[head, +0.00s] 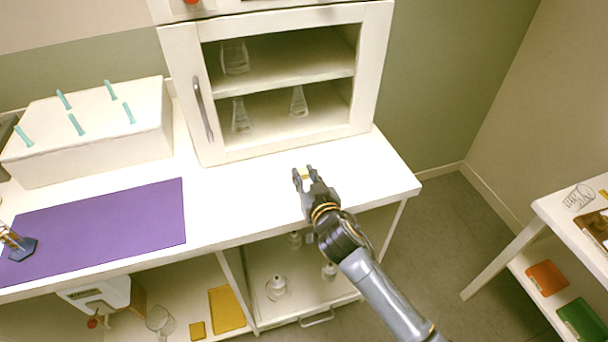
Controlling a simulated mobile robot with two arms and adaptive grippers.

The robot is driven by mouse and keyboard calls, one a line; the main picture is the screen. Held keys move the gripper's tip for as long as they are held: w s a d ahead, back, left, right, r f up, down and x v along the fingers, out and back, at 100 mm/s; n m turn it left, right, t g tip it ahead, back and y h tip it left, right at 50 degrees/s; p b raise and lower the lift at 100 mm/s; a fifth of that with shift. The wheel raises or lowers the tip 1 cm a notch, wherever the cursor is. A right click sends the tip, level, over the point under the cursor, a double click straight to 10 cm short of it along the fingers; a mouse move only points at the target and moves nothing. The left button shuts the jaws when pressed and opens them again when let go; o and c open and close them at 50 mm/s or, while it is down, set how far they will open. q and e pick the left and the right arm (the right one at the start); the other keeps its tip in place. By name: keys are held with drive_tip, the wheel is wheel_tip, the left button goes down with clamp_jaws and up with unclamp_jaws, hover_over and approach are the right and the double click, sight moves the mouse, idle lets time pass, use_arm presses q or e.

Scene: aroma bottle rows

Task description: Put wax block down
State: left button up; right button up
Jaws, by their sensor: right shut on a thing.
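The wax block (305,177) is a small yellowish piece, seen between the fingertips of my right gripper (305,174). The right gripper is shut on it, over the white counter (265,206) in front of the glass-fronted cabinet. The fingers cover part of the block, and I cannot tell whether it touches the counter.
The cabinet (180,60) holds glassware. A white box (90,150) with teal pegs stands behind. The counter around the gripper is clear.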

sight(305, 182)
wheel_tip(305, 182, up, 3)
drive_tip(key=shift+r, duration=0.15)
drive_tip(key=s+r, duration=1)
drive_tip(key=s, duration=0.4)
drive_tip(key=d+f+m+h, duration=0.1)
drive_tip(key=d+f+h, duration=0.1)
drive_tip(key=d, duration=0.7)
drive_tip(key=s+d+f+m+t+h, duration=0.1)
drive_tip(key=d+f+m+h, duration=0.1)
drive_tip(key=d, duration=0.8)
drive_tip(key=shift+s+m+h+b, duration=0.2)
drive_tip(key=shift+m+h+b, duration=0.1)
drive_tip(key=shift+h+b, duration=0.1)
drive_tip(key=shift+a, duration=0.1)
